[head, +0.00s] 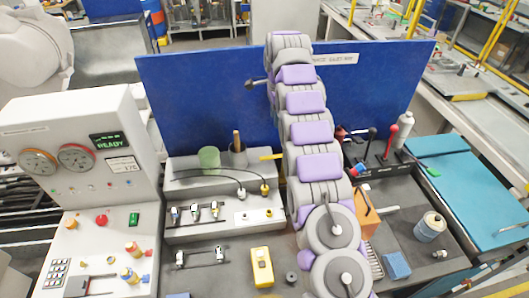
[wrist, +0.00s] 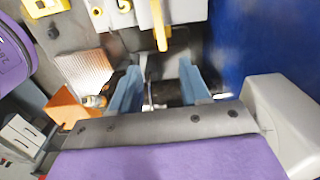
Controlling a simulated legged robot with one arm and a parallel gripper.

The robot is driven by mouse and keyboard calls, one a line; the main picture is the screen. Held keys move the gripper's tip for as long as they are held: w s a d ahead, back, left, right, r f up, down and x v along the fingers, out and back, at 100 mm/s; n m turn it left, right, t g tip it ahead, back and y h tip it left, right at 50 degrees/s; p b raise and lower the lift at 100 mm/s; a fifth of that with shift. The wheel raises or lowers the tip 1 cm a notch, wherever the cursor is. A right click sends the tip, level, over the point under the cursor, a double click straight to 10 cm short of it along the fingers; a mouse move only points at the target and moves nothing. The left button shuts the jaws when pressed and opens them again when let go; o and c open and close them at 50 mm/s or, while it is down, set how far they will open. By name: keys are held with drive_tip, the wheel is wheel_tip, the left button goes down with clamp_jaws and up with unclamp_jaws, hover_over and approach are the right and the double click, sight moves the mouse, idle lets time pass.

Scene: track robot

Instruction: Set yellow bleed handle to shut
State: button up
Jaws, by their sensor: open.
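The yellow bleed handle (head: 271,156) sticks out just left of my arm in the head view, in front of the blue panel; my arm hides its right part. In the wrist view the yellow handle (wrist: 158,25) is a short bar at top centre, its rounded tip toward the gap between my fingers. My gripper (wrist: 158,88) shows as two blue fingers set apart with nothing held between them. The handle's tip appears above the gap in the picture; I cannot tell how far apart they are in depth. My gripper is hidden in the head view.
The blue panel (head: 200,90) stands behind the bench and fills the right of the wrist view (wrist: 270,40). Red and black levers (head: 391,132) stand right of my arm. An orange block (head: 367,210), a green cylinder (head: 209,158) and a yellow box (head: 262,266) are nearby.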

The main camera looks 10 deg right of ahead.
drive_tip(key=f, duration=0.1)
drive_tip(key=b, duration=0.4)
approach(271, 156)
drive_tip(key=f, duration=0.2)
drive_tip(key=d+f+b, duration=0.1)
drive_tip(key=f, duration=0.2)
drive_tip(key=shift+s, duration=0.15)
drive_tip(key=shift+a+f, duration=1.05)
drive_tip(key=shift+f, duration=0.3)
drive_tip(key=shift+d, duration=0.85)
drive_tip(key=shift+c, duration=1.9)
drive_tip(key=shift+a, duration=0.4)
clamp_jaws()
